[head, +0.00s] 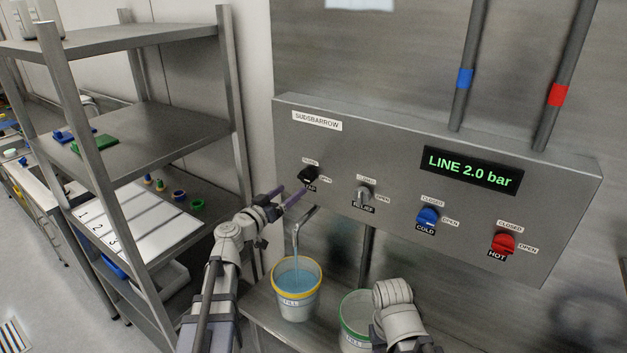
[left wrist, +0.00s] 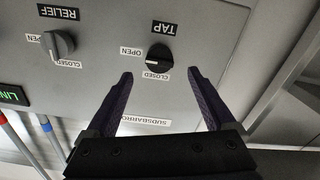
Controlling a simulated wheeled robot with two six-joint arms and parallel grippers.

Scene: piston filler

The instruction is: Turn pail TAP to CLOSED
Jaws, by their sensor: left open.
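The black TAP knob (head: 308,174) is at the left end of the grey panel (head: 400,175). In the left wrist view the knob (left wrist: 159,57) appears turned toward its OPEN label, with the CLOSED label (left wrist: 156,75) beside it. Water runs from the spout (head: 303,220) into the yellow-rimmed pail (head: 297,302). My left gripper (head: 294,194) is open and empty in front of the panel, just short of the knob. In the left wrist view its two purple fingers (left wrist: 159,74) are spread on either side of the knob's line, apart from it. My right gripper's fingers do not show.
The grey RELIEF knob (head: 363,195), blue COLD knob (head: 428,216) and red HOT knob (head: 503,243) sit to the right on the panel. A green-rimmed pail (head: 355,320) stands beside the yellow one. A metal shelf rack (head: 150,130) stands left of my left arm.

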